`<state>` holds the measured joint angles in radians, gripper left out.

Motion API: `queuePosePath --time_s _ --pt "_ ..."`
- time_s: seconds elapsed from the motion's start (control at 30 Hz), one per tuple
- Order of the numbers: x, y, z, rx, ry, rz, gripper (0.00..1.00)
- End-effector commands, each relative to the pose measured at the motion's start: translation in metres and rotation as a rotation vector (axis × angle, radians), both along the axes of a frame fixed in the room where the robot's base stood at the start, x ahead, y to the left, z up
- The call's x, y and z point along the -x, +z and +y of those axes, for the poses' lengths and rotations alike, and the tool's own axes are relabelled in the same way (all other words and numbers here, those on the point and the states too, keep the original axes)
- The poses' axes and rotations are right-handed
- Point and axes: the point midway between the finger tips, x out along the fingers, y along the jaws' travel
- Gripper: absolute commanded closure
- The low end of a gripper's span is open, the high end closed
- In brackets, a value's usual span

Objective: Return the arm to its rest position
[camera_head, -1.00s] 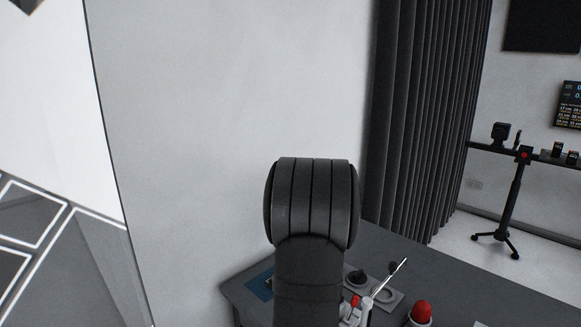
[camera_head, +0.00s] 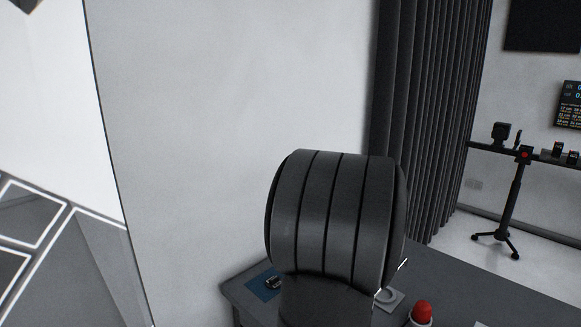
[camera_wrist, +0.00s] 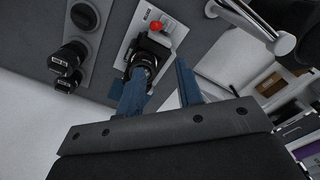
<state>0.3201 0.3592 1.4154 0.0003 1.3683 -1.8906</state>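My gripper (camera_wrist: 160,75) shows in the wrist view with its two blue fingers apart, and nothing is seen held between them. Beyond the fingertips is a black device (camera_wrist: 148,55) on a light plate, with a small red knob (camera_wrist: 155,26). I cannot tell whether the left finger touches the device. In the head view my own dark arm link fills the lower middle and hides the gripper and part of the table.
A grey table (camera_head: 470,287) carries a red dome button (camera_head: 421,312) and a blue patch (camera_head: 264,286). The wrist view shows black knobs (camera_wrist: 68,60) and a metal lever (camera_wrist: 258,20). A pale wall (camera_head: 230,100) and a dark curtain (camera_head: 420,120) stand behind.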

Motion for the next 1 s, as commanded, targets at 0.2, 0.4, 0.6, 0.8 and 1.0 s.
queuePosePath --time_s 0.2,0.4,0.6,0.8,1.0 --pt "-0.025 -0.023 0.030 0.000 0.004 0.002 0.67" --pt "-0.047 -0.044 0.056 0.000 0.004 0.001 0.67" --pt "-0.059 -0.065 0.070 0.000 0.000 0.001 0.67" --pt "-0.059 -0.080 0.071 0.001 0.000 -0.001 0.67" --pt "-0.059 -0.083 0.071 0.001 0.000 -0.001 0.67"
